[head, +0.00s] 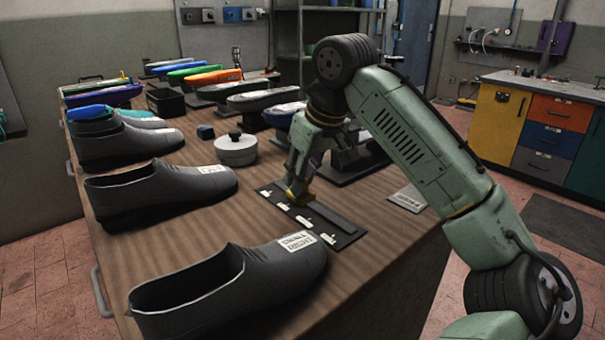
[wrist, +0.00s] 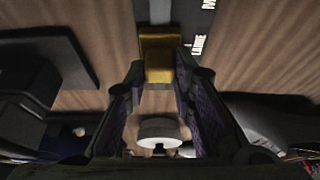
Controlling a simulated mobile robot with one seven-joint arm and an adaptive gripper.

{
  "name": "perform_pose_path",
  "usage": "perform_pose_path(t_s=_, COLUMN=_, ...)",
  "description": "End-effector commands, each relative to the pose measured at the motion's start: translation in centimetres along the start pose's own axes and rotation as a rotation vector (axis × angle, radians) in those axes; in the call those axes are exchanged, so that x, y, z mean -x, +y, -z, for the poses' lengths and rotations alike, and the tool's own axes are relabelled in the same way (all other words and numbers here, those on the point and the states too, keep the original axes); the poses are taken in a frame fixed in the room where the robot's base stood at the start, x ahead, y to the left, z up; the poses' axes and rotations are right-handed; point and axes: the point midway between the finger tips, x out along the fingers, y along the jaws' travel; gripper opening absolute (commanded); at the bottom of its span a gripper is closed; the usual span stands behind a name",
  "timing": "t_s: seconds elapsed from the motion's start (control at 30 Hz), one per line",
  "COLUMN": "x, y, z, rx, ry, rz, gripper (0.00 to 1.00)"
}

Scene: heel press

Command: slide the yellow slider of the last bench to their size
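The yellow slider (head: 297,194) sits at the far end of the dark size plate (head: 345,238) on the wooden bench. The plate has a raised bar and several white labels along its left side, too small to read here. My gripper (head: 300,186) reaches down onto the slider. In the wrist view the slider (wrist: 158,58) fills the space between my fingertips (wrist: 160,72), which lie against its two sides. The nearest grey shoe (head: 240,285) carries a label reading SMALL RIGHT. Part of the slider is hidden by my fingers.
Another grey shoe (head: 160,190) with a label lies behind it. A round white pot with a dark knob (head: 236,151) and a small blue block (head: 205,131) stand farther back. A label plate (head: 408,198) lies near the right edge.

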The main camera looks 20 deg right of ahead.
Motion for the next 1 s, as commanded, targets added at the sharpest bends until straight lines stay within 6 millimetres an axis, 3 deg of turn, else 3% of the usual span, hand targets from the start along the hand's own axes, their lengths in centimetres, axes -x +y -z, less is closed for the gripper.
perform_pose_path(t_s=0.3, x=0.0, y=0.0, z=0.0, rx=0.000, ry=0.000, rz=-0.001, gripper=0.43)
perform_pose_path(t_s=0.67, x=0.4, y=0.0, z=0.0, rx=0.000, ry=0.000, rz=-0.001, gripper=0.43)
perform_pose_path(t_s=0.77, x=1.6, y=0.0, z=0.1, rx=0.000, ry=0.002, rz=-0.001, gripper=0.43)
perform_pose_path(t_s=1.0, x=6.7, y=0.0, z=0.1, rx=0.000, ry=0.002, rz=-0.001, gripper=0.43)
